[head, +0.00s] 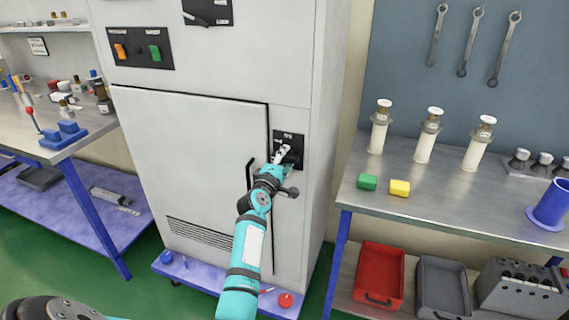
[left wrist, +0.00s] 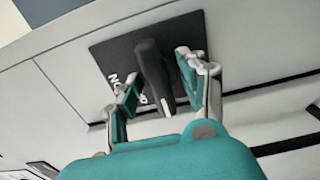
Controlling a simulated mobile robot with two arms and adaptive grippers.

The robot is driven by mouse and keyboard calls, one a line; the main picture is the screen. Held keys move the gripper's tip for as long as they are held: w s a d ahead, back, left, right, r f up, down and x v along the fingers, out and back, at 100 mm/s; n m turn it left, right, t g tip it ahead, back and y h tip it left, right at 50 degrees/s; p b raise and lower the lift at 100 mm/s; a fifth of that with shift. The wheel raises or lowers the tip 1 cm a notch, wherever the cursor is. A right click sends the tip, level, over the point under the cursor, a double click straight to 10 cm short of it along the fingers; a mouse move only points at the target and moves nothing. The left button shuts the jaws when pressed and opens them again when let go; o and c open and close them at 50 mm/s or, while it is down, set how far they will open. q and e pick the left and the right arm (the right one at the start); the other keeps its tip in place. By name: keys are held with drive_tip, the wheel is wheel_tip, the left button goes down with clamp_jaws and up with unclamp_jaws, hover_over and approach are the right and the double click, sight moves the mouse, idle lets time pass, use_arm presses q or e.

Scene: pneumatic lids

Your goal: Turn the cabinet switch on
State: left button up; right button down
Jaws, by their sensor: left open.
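The grey-white cabinet (head: 190,150) stands in the middle of the head view. Its switch is on a black plate (head: 298,139) to the right of the cabinet door; the plate also shows in the left wrist view (left wrist: 108,52). The black switch lever (left wrist: 150,68) sticks out from the plate beside white lettering that reads "ON". My left gripper (head: 282,158) is at the plate, with its open fingers (left wrist: 160,76) on either side of the lever. I cannot tell whether a finger touches it. In the head view the gripper hides most of the lever. My right gripper is not in view.
A black door handle (head: 258,190) is just left of my left gripper. An orange and green button panel (head: 139,48) and another black panel (head: 208,12) are higher on the cabinet. Workbenches stand left (head: 30,122) and right (head: 455,207) of the cabinet.

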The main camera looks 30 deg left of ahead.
use_arm(q)
drive_tip(key=shift+w, duration=0.15)
drive_tip(key=shift+c, duration=0.2)
drive_tip(key=c, duration=0.7)
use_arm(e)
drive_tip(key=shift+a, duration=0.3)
